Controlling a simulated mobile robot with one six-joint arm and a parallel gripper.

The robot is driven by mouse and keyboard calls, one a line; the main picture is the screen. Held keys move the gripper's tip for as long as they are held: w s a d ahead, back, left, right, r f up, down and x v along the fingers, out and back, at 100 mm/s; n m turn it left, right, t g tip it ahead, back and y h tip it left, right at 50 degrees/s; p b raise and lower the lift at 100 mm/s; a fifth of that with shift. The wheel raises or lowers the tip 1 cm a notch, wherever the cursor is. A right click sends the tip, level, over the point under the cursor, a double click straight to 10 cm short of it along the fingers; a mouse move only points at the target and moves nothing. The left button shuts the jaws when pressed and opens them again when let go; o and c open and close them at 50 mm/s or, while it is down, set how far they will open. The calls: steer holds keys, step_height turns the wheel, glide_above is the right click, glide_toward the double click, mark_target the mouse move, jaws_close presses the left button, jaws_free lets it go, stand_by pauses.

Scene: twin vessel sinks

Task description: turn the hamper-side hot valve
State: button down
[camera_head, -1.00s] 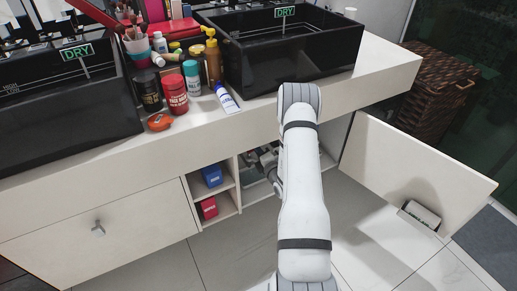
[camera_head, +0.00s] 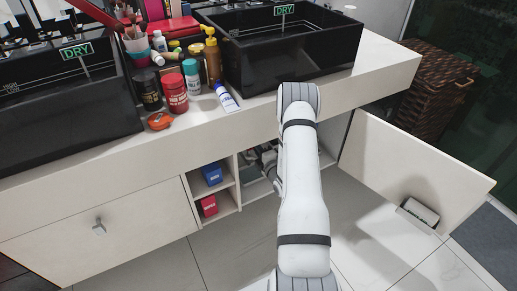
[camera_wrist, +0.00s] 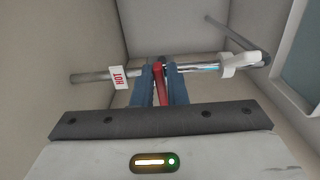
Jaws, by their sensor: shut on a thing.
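In the wrist view a red valve handle (camera_wrist: 160,84) sits on a horizontal metal pipe (camera_wrist: 92,76) inside the cabinet. A white tag reading HOT (camera_wrist: 118,78) hangs on the pipe to the left of the handle. My gripper (camera_wrist: 160,72) is shut on the red handle, with one blue finger on each side of it. The valve body behind the handle is mostly hidden by the fingers. In the head view my arm reaches into the open cabinet under the right-hand sink (camera_head: 290,60); the gripper and valve are hard to make out there.
The open cabinet door (camera_head: 415,165) stands right of my arm. The woven hamper (camera_head: 440,85) is beyond the counter's right end. Cubbies with a blue box (camera_head: 212,174) and a red box (camera_head: 208,206) lie left. A white fitting (camera_wrist: 240,62) and cabinet walls surround the pipe.

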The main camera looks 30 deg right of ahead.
steer(key=shift+s+a+f, duration=0.1)
steer(key=shift+a+f, duration=0.1)
steer(key=c, duration=1.7)
jaws_free()
steer(key=shift+c, duration=0.2)
steer(key=shift+o, duration=1.3)
steer(key=shift+d+r, duration=0.1)
steer(key=shift+r, duration=0.05)
steer(key=s+p, duration=0.1)
steer(key=s, duration=0.6)
steer(key=shift+s+d+p, duration=0.15)
steer(key=shift+s+p, duration=0.15)
steer(key=shift+s, duration=0.05)
